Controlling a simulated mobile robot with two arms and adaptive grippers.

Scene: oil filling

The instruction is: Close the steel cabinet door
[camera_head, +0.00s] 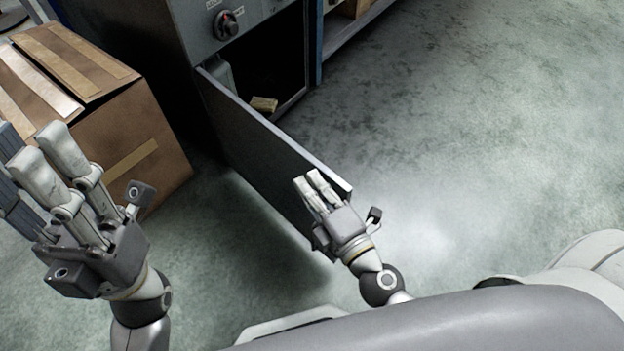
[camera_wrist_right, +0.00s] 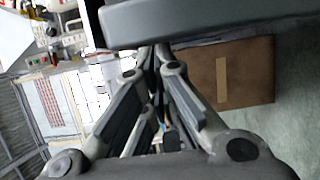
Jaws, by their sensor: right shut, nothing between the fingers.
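The steel cabinet (camera_head: 197,32) stands at the top of the head view. Its grey door (camera_head: 258,148) is swung wide open, so the dark interior shows. The door's free end points toward me. My right gripper (camera_head: 312,186) is shut and empty at that free end, overlapping the door's top edge in the picture; I cannot tell whether it touches. The right wrist view shows its closed fingers (camera_wrist_right: 158,75) below a grey panel edge (camera_wrist_right: 200,20), likely the door. My left gripper (camera_head: 40,160) is at the left, away from the door, with its fingers apart.
A taped cardboard box (camera_head: 140,145) stands on the floor left of the door; it also shows in the right wrist view (camera_wrist_right: 245,75). A small tan object (camera_head: 264,104) lies at the cabinet opening. The floor (camera_head: 470,130) to the right is clear.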

